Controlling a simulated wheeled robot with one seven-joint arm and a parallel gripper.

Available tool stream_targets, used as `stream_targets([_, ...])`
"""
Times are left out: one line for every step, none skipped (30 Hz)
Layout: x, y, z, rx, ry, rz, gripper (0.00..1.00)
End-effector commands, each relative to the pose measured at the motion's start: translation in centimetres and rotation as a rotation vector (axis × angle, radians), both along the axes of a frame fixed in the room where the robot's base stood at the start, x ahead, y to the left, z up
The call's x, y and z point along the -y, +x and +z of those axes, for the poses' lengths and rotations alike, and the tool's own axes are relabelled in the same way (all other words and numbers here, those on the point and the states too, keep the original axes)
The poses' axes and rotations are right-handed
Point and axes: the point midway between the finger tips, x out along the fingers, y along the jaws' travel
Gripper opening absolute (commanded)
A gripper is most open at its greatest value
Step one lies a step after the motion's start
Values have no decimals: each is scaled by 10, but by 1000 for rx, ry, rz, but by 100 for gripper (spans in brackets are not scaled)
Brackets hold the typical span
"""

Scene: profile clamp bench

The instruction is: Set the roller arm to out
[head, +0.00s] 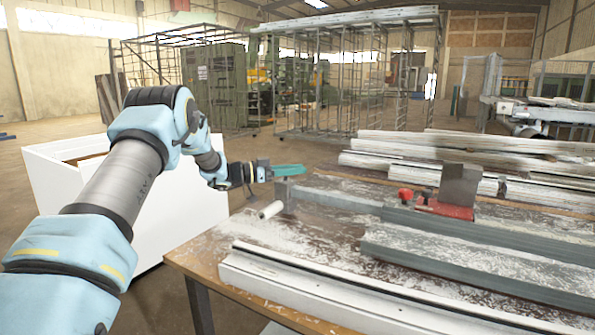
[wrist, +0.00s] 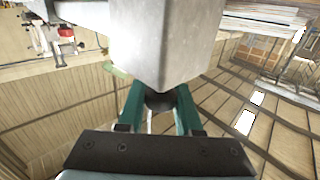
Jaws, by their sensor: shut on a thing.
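The roller arm (head: 285,191) is a grey metal piece at the left end of the bench's grey rail, with a pale cylindrical roller (head: 270,209) beside it. My gripper (head: 289,170), with teal fingers, is at the top of this end piece. In the wrist view a large grey metal block (wrist: 165,45) fills the upper middle. My gripper's teal fingers (wrist: 158,95) are on either side of a dark rounded part below it. They are shut on what appears to be the roller arm; the exact contact is partly hidden by the block.
The wooden bench (head: 205,262) is strewn with pale shavings. A white profile (head: 285,290) lies along its front and a grey profile (head: 470,262) behind it. A red clamp (head: 450,209) stands on the rail. A white box (head: 60,185) is left of the bench.

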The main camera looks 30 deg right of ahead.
Motion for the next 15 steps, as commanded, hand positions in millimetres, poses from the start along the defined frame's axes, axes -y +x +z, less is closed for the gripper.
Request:
stream_targets([-1,1,-1,-1,1,2,0])
stream_targets([-1,1,-1,-1,1,2,0])
stream_targets([-1,1,0,0,1,2,37])
stream_targets([-1,0,0,0,1,1,40])
stream_targets([0,0,0,0,1,1,44])
stream_targets([0,0,0,0,1,1,46])
stream_targets([0,0,0,0,0,1,46])
stream_targets([0,0,0,0,0,1,46])
stream_targets([0,0,0,0,0,1,46])
stream_targets([0,0,0,0,0,1,46])
stream_targets([0,0,0,0,0,0,46])
stream_targets([0,0,0,0,0,0,46])
stream_targets([-1,0,0,0,0,0,46])
stream_targets([-2,0,0,0,0,1,46])
stream_targets([-4,1,-1,1,0,1,46])
